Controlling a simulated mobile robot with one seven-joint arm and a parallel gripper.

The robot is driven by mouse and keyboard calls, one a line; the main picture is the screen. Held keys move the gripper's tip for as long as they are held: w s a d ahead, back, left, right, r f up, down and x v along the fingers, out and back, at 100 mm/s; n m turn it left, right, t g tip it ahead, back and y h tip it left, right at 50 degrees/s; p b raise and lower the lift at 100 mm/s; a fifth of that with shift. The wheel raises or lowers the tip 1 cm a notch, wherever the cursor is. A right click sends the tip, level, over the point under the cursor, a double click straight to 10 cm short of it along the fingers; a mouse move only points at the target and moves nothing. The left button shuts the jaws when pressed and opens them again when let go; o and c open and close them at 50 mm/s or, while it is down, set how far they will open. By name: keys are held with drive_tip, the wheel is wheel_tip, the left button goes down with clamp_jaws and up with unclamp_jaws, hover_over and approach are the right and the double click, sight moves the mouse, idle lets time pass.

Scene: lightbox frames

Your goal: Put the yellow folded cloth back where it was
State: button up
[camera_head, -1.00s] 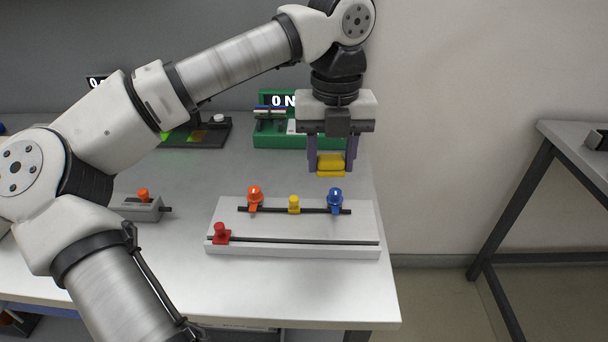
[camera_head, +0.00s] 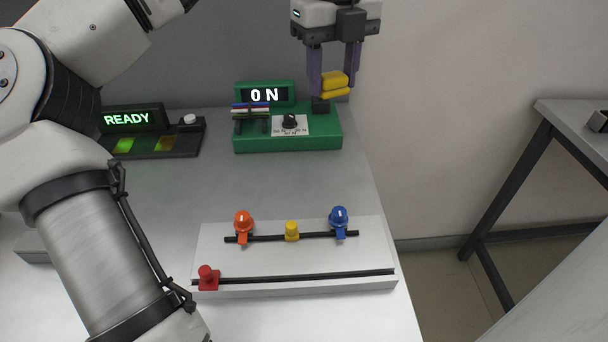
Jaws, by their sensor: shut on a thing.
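My gripper (camera_head: 334,88) is shut on the yellow folded cloth (camera_head: 335,80). It holds the cloth up in the air between its two purple fingers, at the top right of the table area. In the picture the cloth is just above the right end of the green device (camera_head: 290,138), over a small black block (camera_head: 320,105) there. I cannot tell how far above or in front of the block it is. The fingers partly hide the cloth's sides.
The green device has an "ON" display (camera_head: 264,95) and a black knob (camera_head: 289,121). A black device reads "READY" (camera_head: 127,119). A white board (camera_head: 290,258) with orange, yellow, blue and red sliders lies in front. The table between is clear. Another table (camera_head: 570,115) stands right.

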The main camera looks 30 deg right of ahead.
sight(326, 185)
wheel_tip(326, 185, down, 20)
drive_tip(key=shift+d+r, duration=0.1)
idle(0.5)
drive_tip(key=shift+f, duration=0.25)
drive_tip(key=o, duration=1)
drive_tip(key=shift+r, duration=0.1)
drive_tip(key=shift+r, duration=0.1)
wheel_tip(326, 185, up, 12)
drive_tip(key=shift+r, duration=0.1)
